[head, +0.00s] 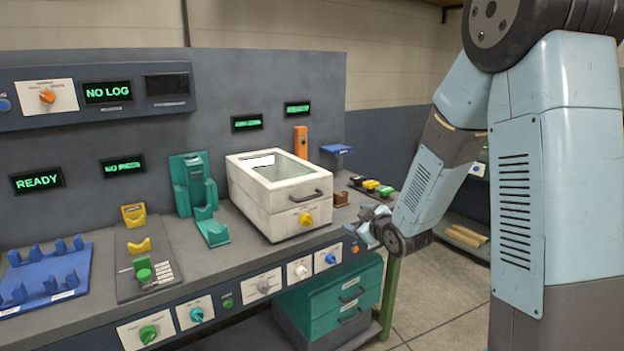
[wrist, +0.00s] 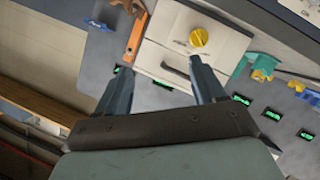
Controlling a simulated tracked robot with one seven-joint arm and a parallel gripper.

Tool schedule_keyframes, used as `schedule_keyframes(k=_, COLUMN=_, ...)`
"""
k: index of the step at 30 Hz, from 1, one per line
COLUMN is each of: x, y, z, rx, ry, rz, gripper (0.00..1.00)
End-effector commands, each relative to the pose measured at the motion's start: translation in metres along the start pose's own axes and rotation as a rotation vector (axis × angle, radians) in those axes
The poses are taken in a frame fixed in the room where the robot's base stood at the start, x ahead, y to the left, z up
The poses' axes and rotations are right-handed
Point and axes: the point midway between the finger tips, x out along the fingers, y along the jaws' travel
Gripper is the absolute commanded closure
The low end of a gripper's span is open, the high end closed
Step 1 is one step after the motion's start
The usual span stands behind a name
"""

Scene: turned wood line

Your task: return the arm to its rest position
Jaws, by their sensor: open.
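My arm comes down from the upper right in the head view, bent at the elbow, with its lower end near the right front edge of the bench. My gripper (wrist: 152,80) shows in the wrist view with its two dark fingers spread apart and nothing between them.
The bench holds a white lidded box (head: 282,190), a teal holder (head: 198,200), a blue rack (head: 45,280) and an orange upright piece (head: 300,141). Teal drawers (head: 335,298) stand beneath. Colored buttons (head: 371,185) sit close to my arm. The floor (head: 440,285) between bench and column is clear.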

Motion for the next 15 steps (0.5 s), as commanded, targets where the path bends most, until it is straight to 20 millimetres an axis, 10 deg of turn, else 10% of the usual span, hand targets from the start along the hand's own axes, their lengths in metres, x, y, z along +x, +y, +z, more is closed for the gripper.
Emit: schedule_keyframes(k=15, x=-0.112, y=0.058, z=-0.021, rx=0.228, ry=-0.348, rz=0.062, gripper=0.31)
